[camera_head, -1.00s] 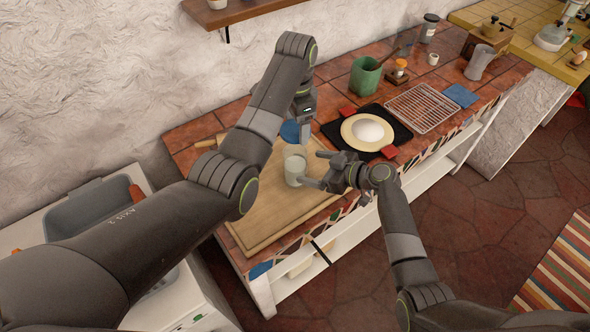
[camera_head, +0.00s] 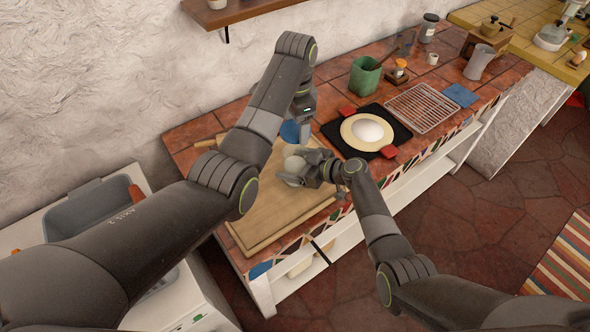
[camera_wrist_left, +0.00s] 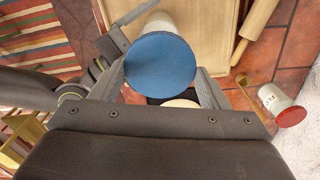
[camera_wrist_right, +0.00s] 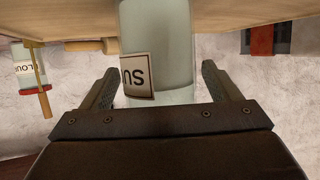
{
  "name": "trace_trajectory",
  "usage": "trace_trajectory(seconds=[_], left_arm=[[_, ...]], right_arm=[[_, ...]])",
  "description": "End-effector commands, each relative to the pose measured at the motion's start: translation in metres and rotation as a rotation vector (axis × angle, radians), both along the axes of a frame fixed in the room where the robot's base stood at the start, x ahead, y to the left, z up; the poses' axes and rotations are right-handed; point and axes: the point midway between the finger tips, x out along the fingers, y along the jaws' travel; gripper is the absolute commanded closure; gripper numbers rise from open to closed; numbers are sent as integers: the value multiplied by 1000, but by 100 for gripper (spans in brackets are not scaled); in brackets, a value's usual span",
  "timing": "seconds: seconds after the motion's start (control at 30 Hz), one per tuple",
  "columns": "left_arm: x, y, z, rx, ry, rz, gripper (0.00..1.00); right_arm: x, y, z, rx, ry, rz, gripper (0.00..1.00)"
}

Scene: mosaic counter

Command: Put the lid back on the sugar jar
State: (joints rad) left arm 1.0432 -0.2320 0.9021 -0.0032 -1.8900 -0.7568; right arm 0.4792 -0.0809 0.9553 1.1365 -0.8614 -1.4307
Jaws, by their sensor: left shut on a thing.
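The sugar jar (camera_head: 294,163) is a clear jar with pale contents, standing on the wooden board. In the right wrist view the jar (camera_wrist_right: 165,50) carries a label reading "SU". My right gripper (camera_head: 297,175) is open, with its fingers on either side of the jar and gaps visible between. The blue lid (camera_head: 289,131) is held in my left gripper (camera_head: 298,128). In the left wrist view the lid (camera_wrist_left: 160,67) is between the fingers and overlaps the jar (camera_wrist_left: 157,23), which is partly hidden under it. The lid is apart from the jar in the head view.
The wooden board (camera_head: 262,218) has bare space at its front. A flour jar with a red lid (camera_wrist_left: 282,106) and a rolling pin (camera_wrist_left: 257,25) are near. A plate with a white mound (camera_head: 350,138) lies on a black mat to the right, with a wire rack (camera_head: 423,107) beyond.

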Motion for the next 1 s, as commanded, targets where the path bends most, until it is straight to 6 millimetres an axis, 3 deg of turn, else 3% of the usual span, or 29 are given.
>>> trace_trajectory(seconds=[0.07, 0.5, 1.0], left_arm=[[0, 0, 0, 0, 0, 0, 52], [0, 0, 0, 0, 0, 0, 52], [-1, 0, -50, 1, 0, 0, 52]], right_arm=[[0, 0, 0, 0, 0, 0, 27], [0, 0, 0, 0, 0, 0, 83], [0, -1, 0, -1, 1, 0, 83]])
